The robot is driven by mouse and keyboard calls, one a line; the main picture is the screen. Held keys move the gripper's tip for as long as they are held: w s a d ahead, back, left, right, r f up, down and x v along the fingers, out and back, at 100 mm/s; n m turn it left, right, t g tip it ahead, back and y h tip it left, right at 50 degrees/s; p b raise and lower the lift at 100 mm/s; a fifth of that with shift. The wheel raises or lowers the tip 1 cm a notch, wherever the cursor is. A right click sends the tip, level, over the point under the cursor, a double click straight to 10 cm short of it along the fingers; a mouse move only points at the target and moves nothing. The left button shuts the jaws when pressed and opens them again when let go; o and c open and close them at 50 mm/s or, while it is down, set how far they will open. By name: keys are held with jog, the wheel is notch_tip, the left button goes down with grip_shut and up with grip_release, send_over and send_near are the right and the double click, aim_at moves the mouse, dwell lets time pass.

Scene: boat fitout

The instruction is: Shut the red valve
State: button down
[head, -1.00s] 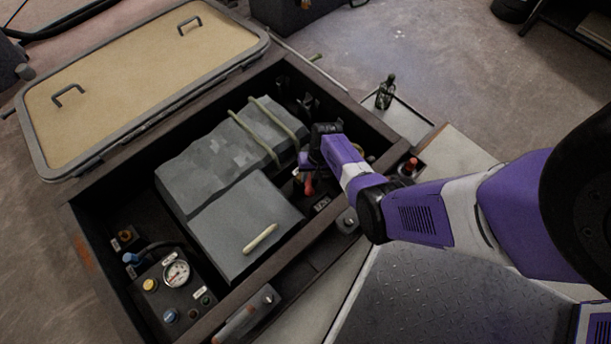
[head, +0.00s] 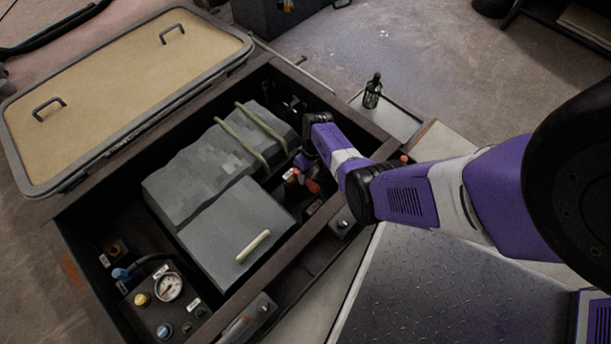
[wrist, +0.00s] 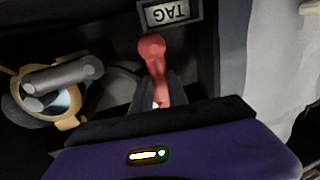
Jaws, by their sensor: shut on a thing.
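The red valve's handle (head: 313,186) shows in the head view inside the open locker, at the right side of the grey covered block. In the wrist view the red handle (wrist: 152,58) has a rounded end that sticks out past my fingers. My gripper (wrist: 158,92) is shut on the handle's lower part. In the head view my gripper (head: 301,166) reaches down over the locker's right edge, and my wrist hides part of the valve. The valve's body is mostly hidden.
A tag plate (wrist: 170,14) lies just beyond the handle. A brass fitting with a grey lever (wrist: 62,76) is close on the left. The locker's dark wall (head: 352,152) is close on the right. A gauge panel (head: 168,288) stands at the lower left.

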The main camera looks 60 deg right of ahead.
dwell(0.4)
jog(key=c, duration=1.3)
grip_release()
notch_tip(320, 180, up, 8)
jog(key=d+p, duration=0.1)
jog(key=p, duration=0.4)
jog(key=shift+s+d+f, duration=0.15)
jog(key=shift+s+d, duration=0.05)
jog(key=shift+d, duration=0.05)
